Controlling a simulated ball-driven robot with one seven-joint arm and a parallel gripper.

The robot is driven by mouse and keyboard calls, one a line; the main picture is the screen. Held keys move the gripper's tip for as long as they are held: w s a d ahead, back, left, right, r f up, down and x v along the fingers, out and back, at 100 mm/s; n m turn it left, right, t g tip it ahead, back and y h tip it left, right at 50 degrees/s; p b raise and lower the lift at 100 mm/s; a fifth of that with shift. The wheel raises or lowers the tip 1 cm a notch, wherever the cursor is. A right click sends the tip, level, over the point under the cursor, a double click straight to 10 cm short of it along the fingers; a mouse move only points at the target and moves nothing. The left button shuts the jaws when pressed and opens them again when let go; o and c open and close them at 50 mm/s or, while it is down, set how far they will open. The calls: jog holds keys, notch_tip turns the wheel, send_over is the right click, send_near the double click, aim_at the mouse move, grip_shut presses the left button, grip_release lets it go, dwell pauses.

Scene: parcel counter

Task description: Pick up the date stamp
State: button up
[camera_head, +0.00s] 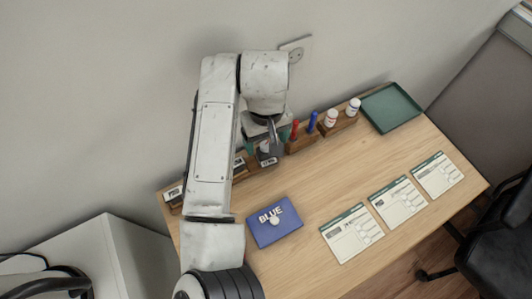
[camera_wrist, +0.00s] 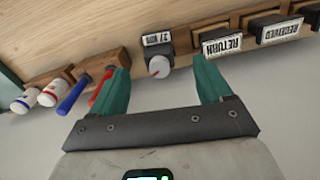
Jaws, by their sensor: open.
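The date stamp (camera_wrist: 157,52) is a dark block with a small label reading 27 NOV and a pale round knob with a red mark. In the wrist view it stands at the rack, between and just beyond the fingertips of my gripper (camera_wrist: 160,68). The teal fingers are open, with a gap on both sides of it. In the head view the date stamp (camera_head: 268,159) shows partly below my gripper (camera_head: 268,137), at the back of the counter. My wrist hides part of it.
A RETURN stamp (camera_wrist: 222,45) and a RECEIVED stamp (camera_wrist: 279,32) stand to its right in the wrist view. Red (camera_head: 294,130) and blue (camera_head: 312,122) markers, white bottles (camera_head: 331,117) and a green tray (camera_head: 376,112) line the back. A BLUE pad (camera_head: 262,232) and forms (camera_head: 352,240) lie in front.

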aim_at(267, 151)
jog(key=f, duration=0.8)
jog(key=shift+w+p, duration=0.2)
jog(key=shift+p, duration=0.2)
jog(key=shift+c, duration=0.3)
jog(key=c, duration=1.2)
